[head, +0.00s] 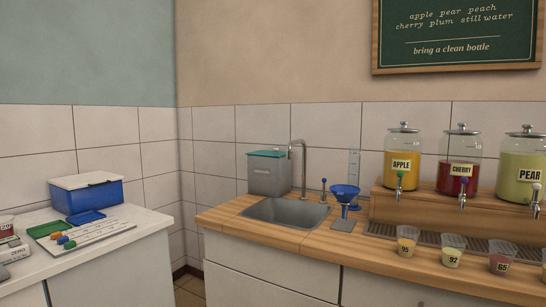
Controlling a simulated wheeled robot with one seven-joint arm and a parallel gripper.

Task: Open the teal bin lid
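The bin is a grey box (269,176) with a teal lid (267,154), standing on the wooden counter at the back left of the sink, close to the tiled wall. The lid lies flat across its top and looks closed. A small dark label shows on the front of the bin. My gripper is not in this view.
The sink (290,211) and its tap (302,165) stand in front and to the right of the bin. A blue funnel (345,193) is right of the sink. Juice jars (402,160) and numbered cups (407,240) fill the right. A white counter (110,238) holds a blue box (87,196).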

